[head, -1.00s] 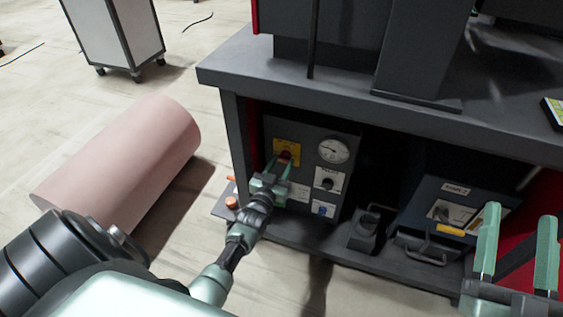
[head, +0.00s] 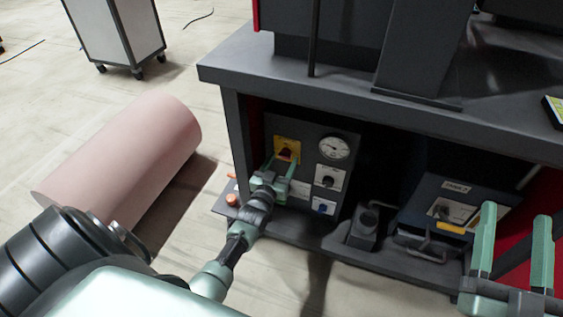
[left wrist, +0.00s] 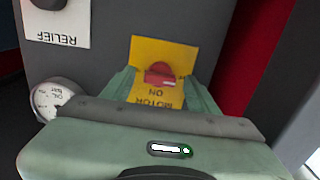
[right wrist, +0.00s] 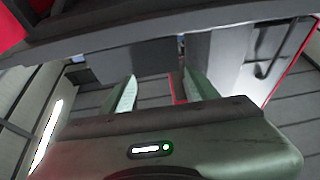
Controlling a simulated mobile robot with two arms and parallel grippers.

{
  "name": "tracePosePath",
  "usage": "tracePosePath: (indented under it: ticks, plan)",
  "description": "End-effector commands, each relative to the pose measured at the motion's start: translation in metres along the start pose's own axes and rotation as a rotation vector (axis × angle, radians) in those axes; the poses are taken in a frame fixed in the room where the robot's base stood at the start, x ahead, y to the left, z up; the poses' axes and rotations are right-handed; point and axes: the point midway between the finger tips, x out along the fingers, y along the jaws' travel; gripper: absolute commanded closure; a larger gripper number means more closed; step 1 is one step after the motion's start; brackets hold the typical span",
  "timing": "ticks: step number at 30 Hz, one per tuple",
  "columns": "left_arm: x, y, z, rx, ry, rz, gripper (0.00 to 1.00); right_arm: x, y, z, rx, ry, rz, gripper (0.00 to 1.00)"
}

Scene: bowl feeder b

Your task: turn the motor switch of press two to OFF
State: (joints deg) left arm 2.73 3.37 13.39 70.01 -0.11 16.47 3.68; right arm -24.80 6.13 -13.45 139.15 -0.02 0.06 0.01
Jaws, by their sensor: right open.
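The motor switch (head: 287,152) is a red knob on a yellow plate, at the upper left of the grey control panel (head: 309,141) under the bench. In the left wrist view the red knob (left wrist: 160,74) shows upside down, with the words MOTOR and ON on its yellow plate (left wrist: 172,98). My left gripper (head: 279,163) is in front of the plate, fingers apart. In the left wrist view its fingers appear on either side of the knob; I cannot tell whether they touch it. My right gripper (head: 515,212) is open and empty at the right, away from the panel.
The bench top (head: 300,90) overhangs. A pink roll (head: 125,160) lies on the floor at left.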

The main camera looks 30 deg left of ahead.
Motion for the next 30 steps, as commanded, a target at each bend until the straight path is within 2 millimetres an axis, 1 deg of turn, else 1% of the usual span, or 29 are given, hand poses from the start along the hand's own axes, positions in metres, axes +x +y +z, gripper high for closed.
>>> tracePosePath:
  ticks: [2, 4, 8, 11, 15, 18, 21, 24, 30]
  plan:
    - [-0.002, 0.0, -0.001, 0.0, 0.0, 0.0, 0.41, 0.001, 0.0, 0.0, 0.0, -0.003, 0.0, 0.41]
    - [-0.006, 0.0, -0.001, 0.0, 0.0, 0.0, 0.41, 0.0, 0.001, 0.005, -0.001, -0.038, 0.002, 0.41]
    - [-0.02, 0.0, -0.002, 0.0, -0.001, 0.0, 0.41, -0.003, 0.004, 0.028, -0.005, -0.163, 0.008, 0.41]
    - [-0.035, 0.0, -0.001, 0.001, -0.003, 0.0, 0.41, -0.009, 0.007, 0.048, -0.008, -0.277, 0.014, 0.41]
    - [-0.054, 0.0, -0.002, 0.0, -0.002, -0.001, 0.41, -0.022, 0.011, 0.074, -0.012, -0.428, 0.023, 0.41]
    - [-0.066, 0.0, -0.001, 0.0, -0.002, 0.0, 0.41, -0.031, 0.013, 0.088, -0.013, -0.513, 0.028, 0.41]
    - [-0.073, 0.0, 0.0, 0.0, -0.002, -0.001, 0.41, -0.038, 0.015, 0.098, -0.014, -0.571, 0.032, 0.41]
    - [-0.077, 0.0, 0.0, 0.0, 0.0, 0.0, 0.41, -0.043, 0.016, 0.103, -0.015, -0.602, 0.034, 0.41]
    - [-0.078, 0.0, 0.0, 0.0, 0.0, 0.0, 0.41, -0.044, 0.016, 0.105, -0.015, -0.613, 0.035, 0.41]
